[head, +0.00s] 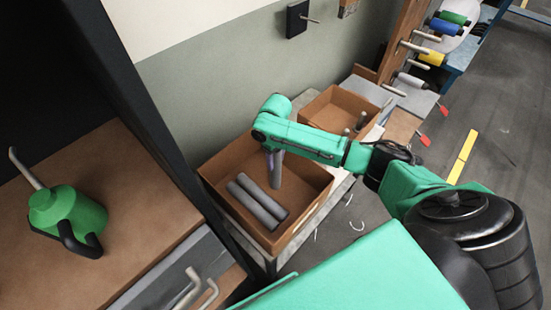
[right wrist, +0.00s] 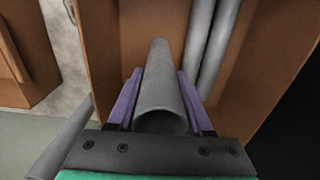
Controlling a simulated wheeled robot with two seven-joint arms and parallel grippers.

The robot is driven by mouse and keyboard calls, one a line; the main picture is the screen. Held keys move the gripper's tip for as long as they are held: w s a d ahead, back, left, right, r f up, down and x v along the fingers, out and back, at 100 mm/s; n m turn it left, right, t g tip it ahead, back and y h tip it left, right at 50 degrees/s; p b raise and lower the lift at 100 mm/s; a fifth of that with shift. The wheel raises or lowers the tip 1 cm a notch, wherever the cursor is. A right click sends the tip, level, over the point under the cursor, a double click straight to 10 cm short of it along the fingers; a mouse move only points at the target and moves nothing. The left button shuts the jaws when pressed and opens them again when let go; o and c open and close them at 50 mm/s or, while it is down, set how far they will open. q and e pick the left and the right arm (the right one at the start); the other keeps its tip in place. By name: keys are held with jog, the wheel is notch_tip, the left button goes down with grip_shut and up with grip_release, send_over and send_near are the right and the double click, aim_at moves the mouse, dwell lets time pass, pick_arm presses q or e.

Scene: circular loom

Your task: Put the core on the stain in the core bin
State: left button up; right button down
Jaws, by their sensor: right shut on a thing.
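My right gripper (head: 272,150) is over the cardboard bin (head: 312,181) and shut on a grey tube-shaped core (head: 278,172). The core hangs steeply down inside the bin's outline. In the right wrist view the core (right wrist: 160,85) lies between the two purple fingers, its hollow end towards the camera. Two more grey cores (head: 256,199) lie side by side on the bin floor, left of the held core in the head view. Whether the held core's lower end touches the floor I cannot tell. I cannot make out a stain. My left gripper is not in view.
A second cardboard box (head: 325,108) with upright pieces stands behind the bin. A green oil can (head: 70,213) sits on the brown bench at left. Pegs with coloured spools (head: 447,27) stand at the upper right. A dark post stands left of the bin.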

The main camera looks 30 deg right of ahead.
jog(key=shift+w+f, duration=0.1)
jog(key=shift+f, duration=0.05)
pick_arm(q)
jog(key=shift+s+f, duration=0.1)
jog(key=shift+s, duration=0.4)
pick_arm(e)
jog(key=shift+c, duration=1.5)
grip_release()
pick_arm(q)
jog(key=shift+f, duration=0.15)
pick_arm(e)
notch_tip(320, 180, up, 12)
